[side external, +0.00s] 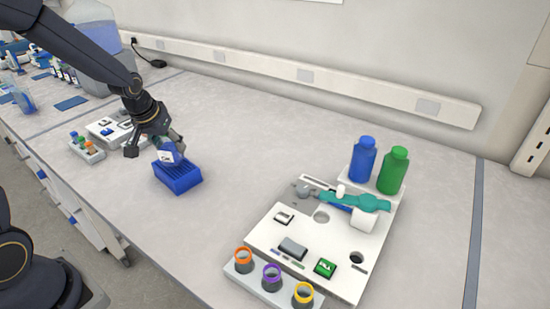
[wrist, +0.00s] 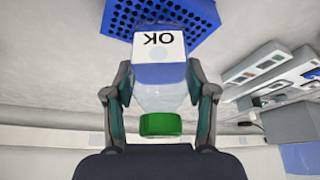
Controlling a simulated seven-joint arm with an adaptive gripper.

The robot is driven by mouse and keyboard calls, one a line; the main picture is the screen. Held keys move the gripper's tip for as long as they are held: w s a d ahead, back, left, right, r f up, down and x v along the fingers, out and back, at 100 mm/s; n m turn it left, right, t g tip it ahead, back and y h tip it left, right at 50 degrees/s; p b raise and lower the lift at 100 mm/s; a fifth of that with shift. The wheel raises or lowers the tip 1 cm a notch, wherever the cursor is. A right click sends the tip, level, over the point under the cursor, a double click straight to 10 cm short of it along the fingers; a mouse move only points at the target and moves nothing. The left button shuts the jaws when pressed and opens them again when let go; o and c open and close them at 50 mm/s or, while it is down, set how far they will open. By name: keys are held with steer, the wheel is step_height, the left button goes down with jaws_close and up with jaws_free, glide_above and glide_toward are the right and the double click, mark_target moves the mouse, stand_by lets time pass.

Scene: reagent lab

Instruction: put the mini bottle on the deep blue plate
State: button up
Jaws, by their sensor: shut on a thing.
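The mini bottle (wrist: 160,92) has a clear and blue body, a white label reading OK and a green cap. My gripper (wrist: 160,76) is shut on its sides, with one finger on each side. In the side external view my gripper (side external: 172,146) holds the bottle (side external: 167,157) tilted, right at the deep blue block (side external: 180,180), whose top has a grid of holes. This block, the likeliest deep blue plate, also shows beyond the bottle in the wrist view (wrist: 207,17). I cannot tell whether bottle and block touch.
A small rack (side external: 92,153) with coloured caps and a white tray (side external: 103,127) stand left of the block. A large white board (side external: 265,238) with a blue bottle (side external: 363,160) and a green bottle (side external: 393,171) is at right. Bare bench lies between.

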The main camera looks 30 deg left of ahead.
steer(key=shift+f, duration=0.7)
steer(key=shift+f, duration=0.2)
steer(key=o, duration=1.2)
steer(key=shift+o, duration=0.2)
steer(key=shift+r, duration=0.2)
